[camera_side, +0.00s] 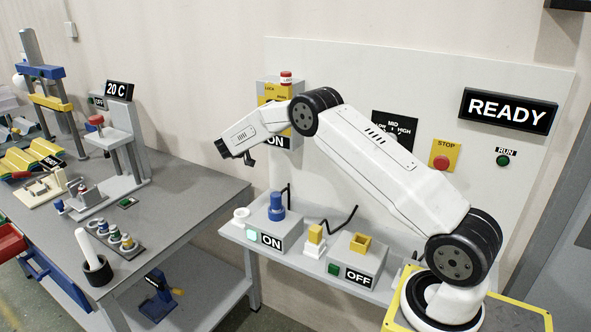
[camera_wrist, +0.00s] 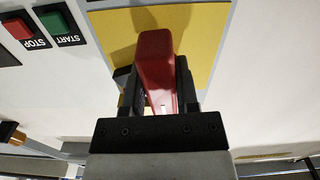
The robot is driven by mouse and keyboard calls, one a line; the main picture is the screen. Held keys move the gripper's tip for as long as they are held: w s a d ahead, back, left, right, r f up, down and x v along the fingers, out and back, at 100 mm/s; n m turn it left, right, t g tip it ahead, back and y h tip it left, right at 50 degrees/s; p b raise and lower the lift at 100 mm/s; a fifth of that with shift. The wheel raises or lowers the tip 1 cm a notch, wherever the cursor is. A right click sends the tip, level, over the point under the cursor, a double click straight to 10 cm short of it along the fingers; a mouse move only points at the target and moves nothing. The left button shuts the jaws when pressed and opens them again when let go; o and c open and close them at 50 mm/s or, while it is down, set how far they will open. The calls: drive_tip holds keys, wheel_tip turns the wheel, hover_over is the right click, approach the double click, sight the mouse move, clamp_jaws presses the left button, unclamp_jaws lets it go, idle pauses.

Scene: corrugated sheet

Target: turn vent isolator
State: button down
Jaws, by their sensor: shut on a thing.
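The vent isolator's red handle (camera_wrist: 158,60) stands out from a yellow plate (camera_wrist: 205,28) in the wrist view. My gripper (camera_wrist: 155,78) has its dark fingers on both sides of the handle and is shut on it. The handle lies lengthwise between the fingers, its outer end towards the gripper body. In the side view, a yellow-faced grey box (camera_side: 271,91) is on the wall panel, partly hidden behind my arm. The handle and the fingertips cannot be made out there. An ON sign (camera_side: 273,142) shows below the box, partly covered by my arm.
A red STOP button (camera_wrist: 17,27) and green START button (camera_wrist: 56,22) sit left of the plate in the wrist view. Below my arm, a shelf (camera_side: 310,276) carries a blue knob (camera_side: 277,206) and yellow fittings (camera_side: 361,243). A cluttered bench (camera_side: 180,207) stands left.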

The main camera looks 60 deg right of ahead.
drive_tip(key=shift+m, duration=0.4)
drive_tip(key=shift+c, duration=1.8)
unclamp_jaws()
drive_tip(key=shift+a, duration=0.1)
drive_tip(key=a, duration=0.7)
drive_tip(key=shift+a, duration=0.35)
drive_tip(key=shift+r, duration=0.1)
